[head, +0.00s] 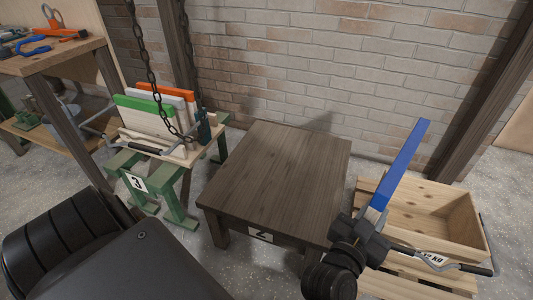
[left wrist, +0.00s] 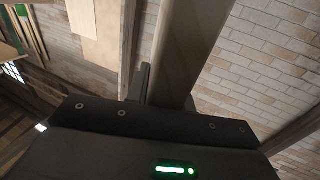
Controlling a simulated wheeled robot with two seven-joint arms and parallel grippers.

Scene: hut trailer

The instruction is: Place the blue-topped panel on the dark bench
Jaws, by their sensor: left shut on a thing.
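The blue-topped panel (head: 402,165) shows nearly edge-on in the head view, its long blue edge slanting up to the right. My left gripper (head: 372,222) is shut on its lower end and holds it in the air, to the right of the dark bench and in front of the wooden crate. In the left wrist view a pale panel face (left wrist: 190,50) rises from my gripper (left wrist: 150,95); no blue shows there. The dark bench (head: 275,180) stands in the middle with a bare top and a number label on its front. My right gripper is not in view.
A wooden crate (head: 465,230) sits on a pallet at the right. At the left, a green trestle (head: 125,170) bears a rack with green, white and orange-topped panels. Chains (head: 150,60) hang beside it. A brick wall (head: 300,60) stands behind the bench.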

